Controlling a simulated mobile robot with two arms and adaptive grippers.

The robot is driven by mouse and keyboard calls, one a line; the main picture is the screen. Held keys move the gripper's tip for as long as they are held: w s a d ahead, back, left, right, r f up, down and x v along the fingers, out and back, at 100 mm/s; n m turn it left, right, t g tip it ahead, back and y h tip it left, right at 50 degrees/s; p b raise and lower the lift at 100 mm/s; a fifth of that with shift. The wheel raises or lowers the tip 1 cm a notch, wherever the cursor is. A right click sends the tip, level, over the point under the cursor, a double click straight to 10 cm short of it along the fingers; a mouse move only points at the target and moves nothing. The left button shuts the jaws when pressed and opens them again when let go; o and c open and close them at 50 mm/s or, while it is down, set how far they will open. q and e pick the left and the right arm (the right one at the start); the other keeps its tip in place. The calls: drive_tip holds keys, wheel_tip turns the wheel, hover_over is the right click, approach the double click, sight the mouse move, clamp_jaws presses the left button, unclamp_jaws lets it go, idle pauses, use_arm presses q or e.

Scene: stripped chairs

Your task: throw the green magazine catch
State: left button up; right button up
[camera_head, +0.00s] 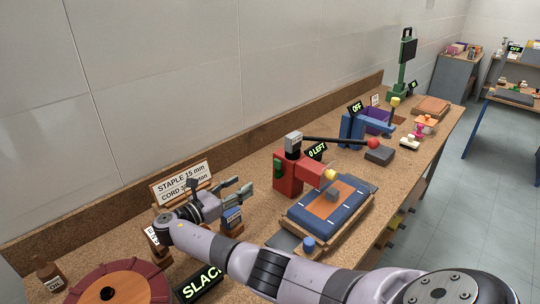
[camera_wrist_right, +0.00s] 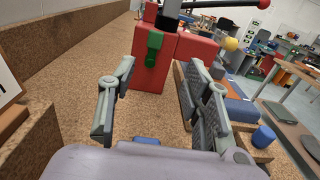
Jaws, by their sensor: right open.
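The green magazine catch (camera_head: 278,167) is a small green lever on the side of the red stapler (camera_head: 291,182). In the right wrist view the catch (camera_wrist_right: 154,43) hangs on the near face of the red stapler body (camera_wrist_right: 151,75), its upper part wider. My right gripper (camera_head: 243,188) is open and empty, left of the stapler and apart from it. In the wrist view its fingers (camera_wrist_right: 162,72) stand to either side below the catch, with a gap to it. My left gripper is not in view.
A blue and orange padded board (camera_head: 327,207) lies right of the stapler. A black lever with a red knob (camera_head: 373,143) reaches out from its top. A small blue-labelled block (camera_head: 232,219) stands near my gripper. A staple sign (camera_head: 183,184) leans by the wall.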

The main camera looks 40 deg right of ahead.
drive_tip(key=shift+w+a+f, duration=0.2)
drive_tip(key=shift+w+a, duration=0.25)
drive_tip(key=p, duration=0.1)
approach(276, 162)
drive_tip(key=d, duration=0.8)
drive_tip(key=shift+w+d, duration=0.1)
drive_tip(key=shift+w, duration=0.15)
drive_tip(key=shift+d, duration=0.45)
drive_tip(key=shift+r, duration=0.1)
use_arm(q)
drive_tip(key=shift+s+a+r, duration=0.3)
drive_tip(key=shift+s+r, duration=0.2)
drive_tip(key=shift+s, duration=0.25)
use_arm(e)
clamp_jaws()
